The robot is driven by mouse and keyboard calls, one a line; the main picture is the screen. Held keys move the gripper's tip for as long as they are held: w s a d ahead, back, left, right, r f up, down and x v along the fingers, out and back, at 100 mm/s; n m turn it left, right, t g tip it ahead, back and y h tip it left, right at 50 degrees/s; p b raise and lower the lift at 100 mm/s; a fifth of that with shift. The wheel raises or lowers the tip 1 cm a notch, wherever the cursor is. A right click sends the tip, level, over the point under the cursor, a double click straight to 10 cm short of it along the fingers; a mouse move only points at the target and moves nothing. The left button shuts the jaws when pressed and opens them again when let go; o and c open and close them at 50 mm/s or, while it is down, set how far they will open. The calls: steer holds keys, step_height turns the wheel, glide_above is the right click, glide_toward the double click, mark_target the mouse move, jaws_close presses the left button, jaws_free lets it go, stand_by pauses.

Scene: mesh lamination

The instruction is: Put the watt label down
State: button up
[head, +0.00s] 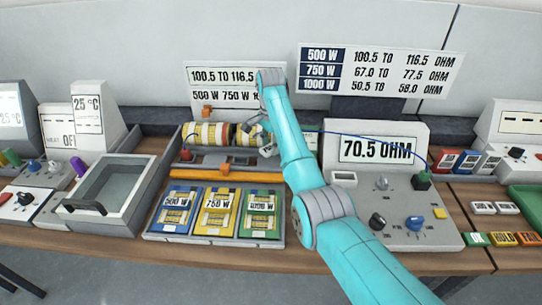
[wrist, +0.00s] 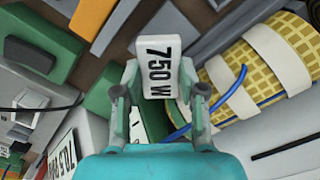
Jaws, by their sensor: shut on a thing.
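My gripper (wrist: 158,92) is shut on the watt label (wrist: 160,68), a small white block with "750 W" in black, in the wrist view. The label is held between the two fingertips, beside a yellow mesh roll with white bands (wrist: 262,72). A blue wire (wrist: 232,88) runs close by on the right. In the head view my gripper (head: 258,130) is over the fixture at the back, next to the mesh roll (head: 207,135); the held label cannot be made out there. A meter (head: 377,149) reads 70.5 OHM.
In front of the fixture is an orange bar (head: 218,174), then a tray (head: 215,241) with blue 500 W, yellow 750 W and green cards. Two white blocks (head: 495,208) lie right. A chart (head: 380,71) hangs behind.

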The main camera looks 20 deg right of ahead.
mark_target(270, 162)
steer(key=shift+f, duration=2.4)
steer(key=shift+f, duration=0.15)
steer(key=o, duration=1.1)
